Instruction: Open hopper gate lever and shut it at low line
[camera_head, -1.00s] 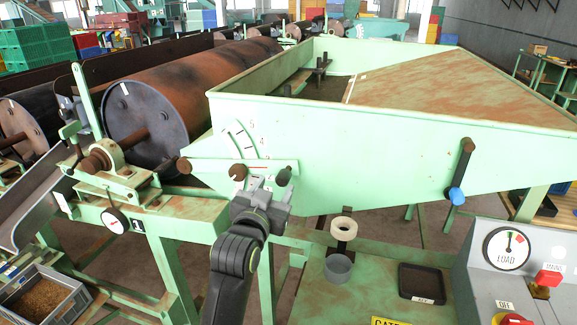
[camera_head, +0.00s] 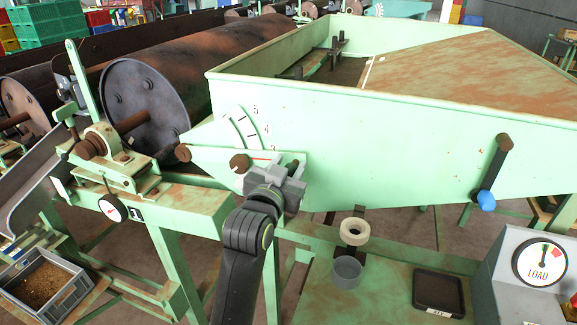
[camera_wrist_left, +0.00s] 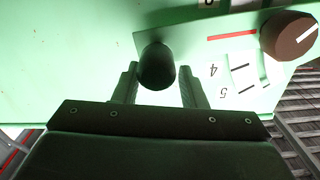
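A pale green lever arm (camera_head: 213,155) lies nearly level on the hopper's side, with a brown knob (camera_head: 239,163) on it. Above it is a white curved scale (camera_head: 243,127) numbered up to 5. In the left wrist view the lever's red line (camera_wrist_left: 232,36) points near the 3-4 end. In the left wrist view the dark knob (camera_wrist_left: 157,66) sits between the two fingers, with a visible gap on the right, so the gripper (camera_wrist_left: 159,85) looks open. My right gripper is out of view.
A second lever with a blue knob (camera_head: 486,200) hangs at the hopper's right. A LOAD gauge box (camera_head: 510,290), a black tray (camera_head: 439,292) and a grey cup (camera_head: 346,272) are at the lower right. A rusty drum (camera_head: 190,75) is behind left.

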